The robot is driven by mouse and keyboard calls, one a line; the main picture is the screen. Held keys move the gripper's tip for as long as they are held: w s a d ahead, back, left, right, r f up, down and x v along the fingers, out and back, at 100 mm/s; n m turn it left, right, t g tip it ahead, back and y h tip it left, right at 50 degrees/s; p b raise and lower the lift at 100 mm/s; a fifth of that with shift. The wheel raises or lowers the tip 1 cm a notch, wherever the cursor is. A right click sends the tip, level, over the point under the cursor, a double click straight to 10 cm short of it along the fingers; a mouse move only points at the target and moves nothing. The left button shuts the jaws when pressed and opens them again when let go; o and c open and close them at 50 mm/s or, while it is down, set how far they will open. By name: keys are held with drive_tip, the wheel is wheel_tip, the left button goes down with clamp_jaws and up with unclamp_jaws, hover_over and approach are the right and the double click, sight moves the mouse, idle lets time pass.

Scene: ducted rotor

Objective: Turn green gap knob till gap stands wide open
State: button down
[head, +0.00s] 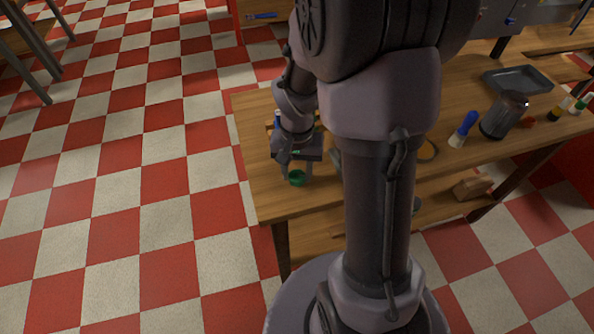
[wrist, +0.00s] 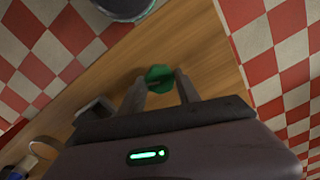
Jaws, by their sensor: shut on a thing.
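The green gap knob (head: 297,178) is near the left front part of the wooden table. It also shows in the wrist view (wrist: 160,78), between my two fingers. My gripper (wrist: 161,80) is shut on the green knob, one finger on each side of it. In the head view my gripper (head: 297,168) points down at the knob from above. The rotor's gap does not show clearly, so I cannot tell how wide it stands. My own arm and column hide much of the table's middle in the head view.
On the table (head: 252,130), a dark canister (head: 502,117), a blue-handled brush (head: 464,129) and a grey tray (head: 517,80) stand to the right. A dark round thing (wrist: 124,6) is cut off at the wrist view's top. Checkered floor lies open left.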

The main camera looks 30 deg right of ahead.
sight(297, 175)
drive_tip(key=m+b, duration=0.1)
drive_tip(key=m, duration=0.5)
drive_tip(key=shift+b, duration=0.3)
drive_tip(key=m+b, duration=0.1)
drive_tip(key=m, duration=0.4)
drive_tip(key=shift+m+b, duration=0.3)
drive_tip(key=shift+m, duration=0.1)
drive_tip(key=c, duration=0.9)
unclamp_jaws()
drive_tip(key=shift+o, duration=0.2)
wheel_tip(297, 175, up, 18)
drive_tip(key=p, duration=0.8)
drive_tip(key=shift+f, duration=0.25)
